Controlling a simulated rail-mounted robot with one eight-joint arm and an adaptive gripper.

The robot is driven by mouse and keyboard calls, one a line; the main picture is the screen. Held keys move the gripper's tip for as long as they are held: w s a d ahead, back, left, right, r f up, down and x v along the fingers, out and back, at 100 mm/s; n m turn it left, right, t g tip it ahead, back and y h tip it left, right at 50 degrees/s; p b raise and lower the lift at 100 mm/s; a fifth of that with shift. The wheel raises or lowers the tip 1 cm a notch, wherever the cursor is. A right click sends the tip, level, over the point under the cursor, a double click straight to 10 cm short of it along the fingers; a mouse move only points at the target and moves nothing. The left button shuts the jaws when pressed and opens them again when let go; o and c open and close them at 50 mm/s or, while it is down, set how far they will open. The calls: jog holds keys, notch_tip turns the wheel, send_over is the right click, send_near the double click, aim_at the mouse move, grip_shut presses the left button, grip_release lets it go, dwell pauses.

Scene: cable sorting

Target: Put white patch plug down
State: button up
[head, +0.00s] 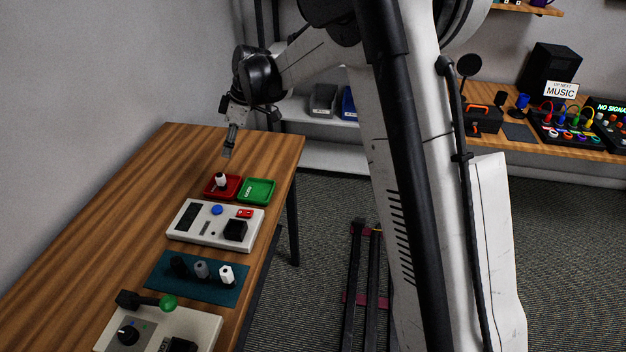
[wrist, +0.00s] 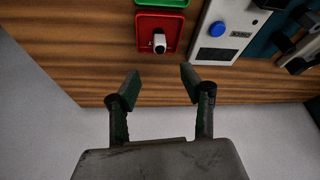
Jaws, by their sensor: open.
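A white plug (head: 221,180) stands in the red tray (head: 209,192) on the wooden table. In the wrist view the white plug (wrist: 159,42) sits inside the red tray (wrist: 177,32), ahead of the fingertips and apart from them. A second white plug (head: 227,274) is on the teal mat (head: 197,292), beside a grey plug (head: 201,269) and a black plug (head: 179,265). My gripper (head: 228,152) is open and empty above the table, behind the red tray. The wrist view shows its fingers (wrist: 159,82) spread with nothing between them.
A green tray (head: 257,191) adjoins the red one. A white panel with a blue button (head: 217,210) stands nearer, then the mat, then a box with a green-knobbed lever (head: 168,303). The table's far end and left side are bare. A wall borders the left.

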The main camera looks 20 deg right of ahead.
jog(key=s+d+r+m+t+h, duration=0.1)
jog(key=s+d+r+m+t, duration=0.1)
jog(key=s+d+r+m, duration=0.5)
jog(key=s+d+r+t+h, duration=0.1)
jog(key=s+d+r, duration=0.1)
jog(key=s+r, duration=0.65)
jog(key=s+d+f+m+t, duration=0.1)
jog(key=s+d+f+m, duration=0.1)
jog(key=s, duration=0.5)
jog(key=s+d+f+m+t+h, duration=0.1)
jog(key=s+d+f+m, duration=0.1)
jog(key=s, duration=0.6)
jog(key=s+d+f+m+t+h, duration=0.1)
jog(key=s+d+m, duration=0.2)
jog(key=s, duration=0.4)
jog(key=shift+s+d+f+m, duration=0.25)
jog(key=shift+d+f+m, duration=0.15)
jog(key=shift+d, duration=0.2)
jog(key=shift+f+b, duration=0.55)
